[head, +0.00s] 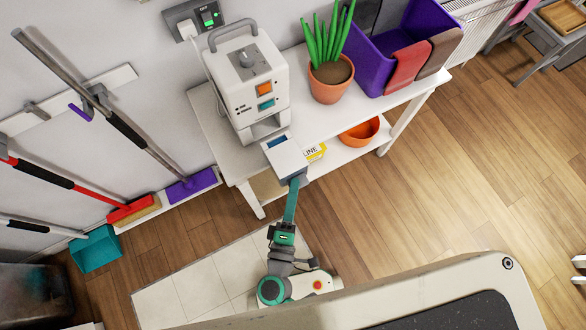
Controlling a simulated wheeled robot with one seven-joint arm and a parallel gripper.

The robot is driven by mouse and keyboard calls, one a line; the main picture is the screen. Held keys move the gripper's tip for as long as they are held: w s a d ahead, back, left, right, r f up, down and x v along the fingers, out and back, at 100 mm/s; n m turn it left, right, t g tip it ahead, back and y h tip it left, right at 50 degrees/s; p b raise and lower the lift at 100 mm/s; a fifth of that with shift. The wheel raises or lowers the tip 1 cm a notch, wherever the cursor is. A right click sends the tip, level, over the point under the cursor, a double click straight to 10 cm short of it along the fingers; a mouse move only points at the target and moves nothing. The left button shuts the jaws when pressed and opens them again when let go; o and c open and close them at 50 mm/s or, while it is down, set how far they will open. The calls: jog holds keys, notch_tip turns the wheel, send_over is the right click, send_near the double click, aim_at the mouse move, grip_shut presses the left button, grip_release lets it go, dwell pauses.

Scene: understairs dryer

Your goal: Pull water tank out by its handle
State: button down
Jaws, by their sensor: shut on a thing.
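The white dryer unit (246,85) stands upright on the left end of a white table. It has a grey carry handle on top, a knob, and orange and teal buttons. The water tank (288,160), a white box with a blue patch on top, sits in front of the unit's lower opening (264,128), mostly or wholly outside it. I cannot tell whether its rear still overlaps the opening. My gripper (297,180) is at the tank's near end, shut on its handle. The handle and fingertips are small and mostly hidden by my wrist.
A potted plant (331,77) and a purple bin (384,45) with cloths stand on the white table (410,92). An orange bowl (360,132) and a yellow-labelled item (315,152) are on the shelf below. Brooms and a teal dustpan (96,249) are at left.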

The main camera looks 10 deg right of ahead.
jog(key=shift+r, duration=0.2)
jog(key=shift+r, duration=1.9)
